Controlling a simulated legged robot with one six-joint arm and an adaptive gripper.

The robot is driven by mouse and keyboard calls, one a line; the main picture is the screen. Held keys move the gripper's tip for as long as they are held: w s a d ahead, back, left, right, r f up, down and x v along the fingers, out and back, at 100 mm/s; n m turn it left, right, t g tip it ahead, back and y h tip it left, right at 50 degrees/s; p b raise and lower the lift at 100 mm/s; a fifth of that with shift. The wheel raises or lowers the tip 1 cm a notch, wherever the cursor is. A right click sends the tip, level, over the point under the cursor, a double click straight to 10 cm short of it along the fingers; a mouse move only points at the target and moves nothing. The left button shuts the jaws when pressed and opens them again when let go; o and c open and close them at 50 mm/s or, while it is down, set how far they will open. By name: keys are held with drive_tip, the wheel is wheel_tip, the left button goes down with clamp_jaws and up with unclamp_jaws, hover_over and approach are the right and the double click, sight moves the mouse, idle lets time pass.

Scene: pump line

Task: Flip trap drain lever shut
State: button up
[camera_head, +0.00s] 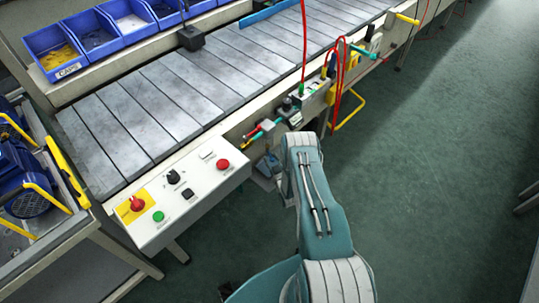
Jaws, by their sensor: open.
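My arm (322,205) reaches up from the bottom of the view toward the front of the bench. Its far end bends down out of sight, and I cannot make out my gripper or its fingers. Several small levers and fittings sit along the bench's front edge. One fitting with red and green parts (262,131) is just left of my arm's far end. A teal handle (361,50) and a yellow handle (407,19) stick out farther right. I cannot tell which of these is the trap drain lever, or how it is turned.
A white control panel (205,203) with a red rotary switch and several buttons is left of my arm. The slatted bench top (165,95) lies behind it, with blue bins (90,38) at the back. A red hose (304,45) hangs down. The green floor (440,150) at right is clear.

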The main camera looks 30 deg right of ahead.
drive_tip(key=shift+w, duration=0.95)
drive_tip(key=shift+w+d, duration=0.2)
drive_tip(key=shift+c, duration=0.3)
clamp_jaws()
drive_tip(key=shift+a+h, duration=0.15)
drive_tip(key=shift+h, duration=0.15)
drive_tip(key=shift+a+m+h, duration=0.1)
drive_tip(key=shift+m+h, duration=0.4)
drive_tip(key=shift+w+a+r+m+g+h, duration=0.15)
drive_tip(key=shift+m+g+h, duration=0.25)
drive_tip(key=shift+m+h, duration=0.55)
drive_tip(key=shift+w+a+f+m+g+h, duration=0.15)
drive_tip(key=shift+m+g+h, duration=0.35)
drive_tip(key=shift+h, duration=0.75)
drive_tip(key=shift+r, duration=0.15)
